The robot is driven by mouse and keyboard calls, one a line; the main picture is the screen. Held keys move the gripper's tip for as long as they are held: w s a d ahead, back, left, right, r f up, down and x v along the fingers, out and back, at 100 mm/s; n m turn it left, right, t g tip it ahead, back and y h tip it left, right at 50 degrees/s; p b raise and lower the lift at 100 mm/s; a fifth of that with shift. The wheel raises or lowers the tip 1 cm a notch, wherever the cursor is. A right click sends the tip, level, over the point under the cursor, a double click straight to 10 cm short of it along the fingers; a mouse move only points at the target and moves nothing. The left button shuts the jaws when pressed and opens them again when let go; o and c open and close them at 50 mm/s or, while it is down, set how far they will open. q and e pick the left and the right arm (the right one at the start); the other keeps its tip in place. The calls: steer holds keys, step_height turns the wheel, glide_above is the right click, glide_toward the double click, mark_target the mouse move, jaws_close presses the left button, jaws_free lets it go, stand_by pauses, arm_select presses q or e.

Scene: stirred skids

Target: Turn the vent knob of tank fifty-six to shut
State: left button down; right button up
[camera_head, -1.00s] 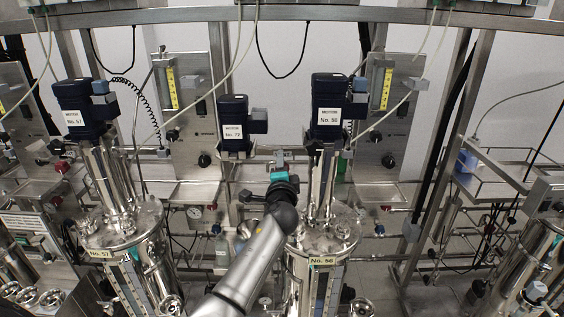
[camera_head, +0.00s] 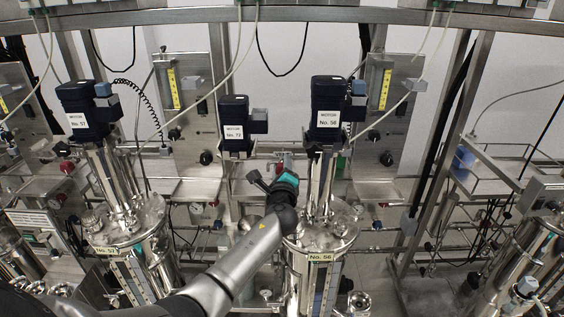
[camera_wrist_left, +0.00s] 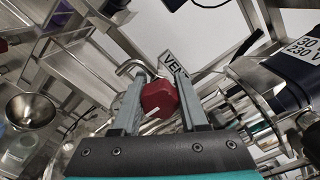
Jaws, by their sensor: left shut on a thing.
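Tank fifty-six (camera_head: 320,265) is a shiny steel vessel right of centre in the head view, with a "No. 56" label on its front and a dark motor (camera_head: 327,100) above its lid. My left gripper (camera_head: 262,180) is at the upper left of this tank, above its lid level. In the left wrist view, a red faceted vent knob (camera_wrist_left: 160,98) sits between the two grey fingers of my left gripper (camera_wrist_left: 160,104), which is shut on it. A white tag (camera_wrist_left: 174,66) reading "VE…" is just behind the knob. My right gripper is not in view.
Tank fifty-seven (camera_head: 128,238) stands to the left with its motor (camera_head: 85,110). Motor No. 72 (camera_head: 235,125) is behind my gripper. Metal uprights, pipes and hoses crowd the space. A steel funnel (camera_wrist_left: 31,110) shows at left in the wrist view.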

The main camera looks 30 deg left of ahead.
arm_select(q)
steer(key=shift+m, duration=0.4)
steer(key=shift+c, duration=2.2)
jaws_free()
steer(key=shift+s, duration=0.1)
steer(key=shift+s+d, duration=0.2)
steer(key=v, duration=1.4)
steer(key=shift+s, duration=0.3)
